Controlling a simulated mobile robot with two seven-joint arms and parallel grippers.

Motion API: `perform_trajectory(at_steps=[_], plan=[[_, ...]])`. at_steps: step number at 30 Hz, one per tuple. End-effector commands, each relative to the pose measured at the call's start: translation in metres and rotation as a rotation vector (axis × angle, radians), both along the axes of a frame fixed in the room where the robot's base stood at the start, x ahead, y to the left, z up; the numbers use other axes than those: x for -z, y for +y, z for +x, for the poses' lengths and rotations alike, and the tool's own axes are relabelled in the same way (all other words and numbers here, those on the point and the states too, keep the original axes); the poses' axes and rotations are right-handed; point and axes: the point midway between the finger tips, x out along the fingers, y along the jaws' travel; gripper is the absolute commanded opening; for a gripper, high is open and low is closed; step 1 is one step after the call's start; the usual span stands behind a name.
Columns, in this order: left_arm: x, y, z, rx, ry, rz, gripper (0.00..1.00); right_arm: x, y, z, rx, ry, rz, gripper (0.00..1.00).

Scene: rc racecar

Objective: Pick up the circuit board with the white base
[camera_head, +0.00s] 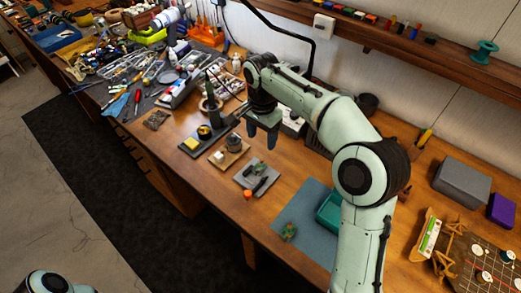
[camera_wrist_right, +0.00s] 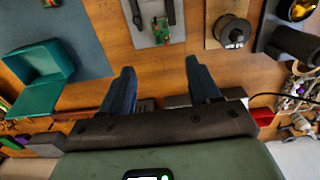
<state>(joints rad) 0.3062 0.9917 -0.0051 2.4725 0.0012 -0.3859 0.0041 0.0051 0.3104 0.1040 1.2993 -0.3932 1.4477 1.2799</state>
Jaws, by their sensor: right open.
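A small green circuit board (camera_wrist_right: 161,29) lies on a grey plate (camera_wrist_right: 148,41) beside black parts in the right wrist view. In the head view this grey plate (camera_head: 246,181) lies on the bench, below my right gripper in the picture. Another small green item (camera_head: 289,231) lies on the blue mat. A green-and-white board (camera_head: 430,238) stands on a wooden stand at the right. I cannot tell which one has the white base. My right gripper (camera_head: 262,135) is open and empty above the bench; its two fingers (camera_wrist_right: 160,82) are apart. My left gripper is out of view.
A teal open box (camera_head: 329,211) stands on the blue mat (camera_head: 303,217). A wooden plate with a round motor-like part (camera_head: 234,142) lies left of the grey plate. A grey box (camera_head: 462,182) stands at right. Tools crowd the far left; bare wood surrounds the plates.

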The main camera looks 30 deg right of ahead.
Motion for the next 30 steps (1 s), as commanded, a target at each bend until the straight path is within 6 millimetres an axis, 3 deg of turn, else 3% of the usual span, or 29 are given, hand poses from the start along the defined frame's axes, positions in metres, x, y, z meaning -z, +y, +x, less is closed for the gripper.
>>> perform_trajectory(at_steps=[7, 16, 25, 30], plan=[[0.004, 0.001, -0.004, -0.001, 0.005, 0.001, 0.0, 0.01, 0.0, -0.001, -0.001, 0.004, 0.001, 0.62], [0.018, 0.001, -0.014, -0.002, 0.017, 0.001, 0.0, 0.066, 0.0, -0.002, -0.001, 0.004, 0.0, 0.62], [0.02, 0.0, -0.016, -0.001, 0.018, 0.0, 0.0, 0.09, 0.001, -0.001, -0.002, 0.003, 0.001, 0.62], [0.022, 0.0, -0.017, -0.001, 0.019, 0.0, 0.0, 0.116, 0.002, -0.002, -0.001, 0.004, 0.0, 0.62]])
